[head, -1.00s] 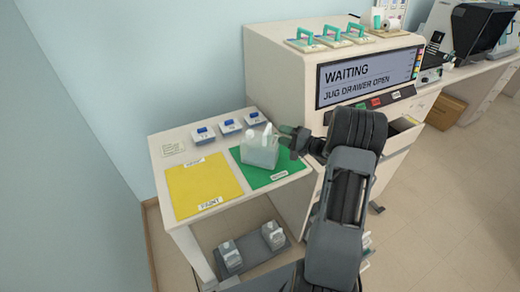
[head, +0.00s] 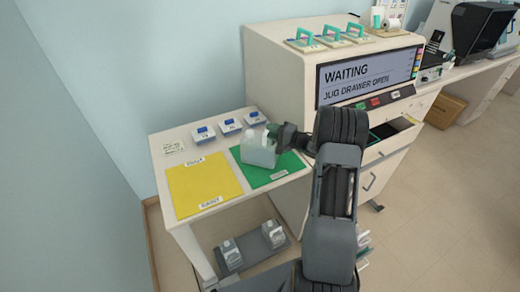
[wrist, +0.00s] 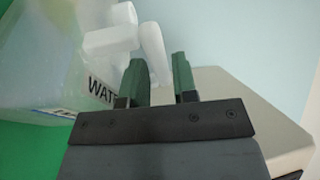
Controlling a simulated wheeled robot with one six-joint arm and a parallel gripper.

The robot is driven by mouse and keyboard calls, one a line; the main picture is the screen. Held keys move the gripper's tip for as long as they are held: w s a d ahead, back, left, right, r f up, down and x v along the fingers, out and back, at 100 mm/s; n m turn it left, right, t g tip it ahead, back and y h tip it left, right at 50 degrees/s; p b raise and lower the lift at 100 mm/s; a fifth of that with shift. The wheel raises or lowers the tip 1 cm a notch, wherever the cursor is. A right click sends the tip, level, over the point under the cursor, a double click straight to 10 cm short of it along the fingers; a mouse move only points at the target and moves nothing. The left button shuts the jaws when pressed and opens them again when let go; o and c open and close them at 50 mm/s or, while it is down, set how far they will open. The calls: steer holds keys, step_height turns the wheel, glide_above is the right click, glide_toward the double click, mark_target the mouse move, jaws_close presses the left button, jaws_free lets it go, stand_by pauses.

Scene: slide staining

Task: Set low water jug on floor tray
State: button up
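The translucent water jug (head: 259,150) stands upright on the green mat on the low table. In the wrist view its wall with a "WATER" label (wrist: 103,90) fills the left side. My gripper (head: 274,131) is at the jug's upper right. In the wrist view the green fingers of my gripper (wrist: 160,75) are apart. A white upright part of the jug (wrist: 155,50), perhaps its handle, shows at and beyond the gap; I see no clear grip on it. The grey floor tray (head: 255,255) lies under the table, with two small bottles or jugs on it.
A yellow mat (head: 205,184) lies left of the green mat (head: 280,170). Several blue-and-white boxes (head: 229,126) line the table's back. The cabinet (head: 285,75) stands close to the right, with an open drawer (head: 392,130). Its screen reads "WAITING, JUG DRAWER OPEN".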

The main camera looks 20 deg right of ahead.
jaws_close()
stand_by(0.5)
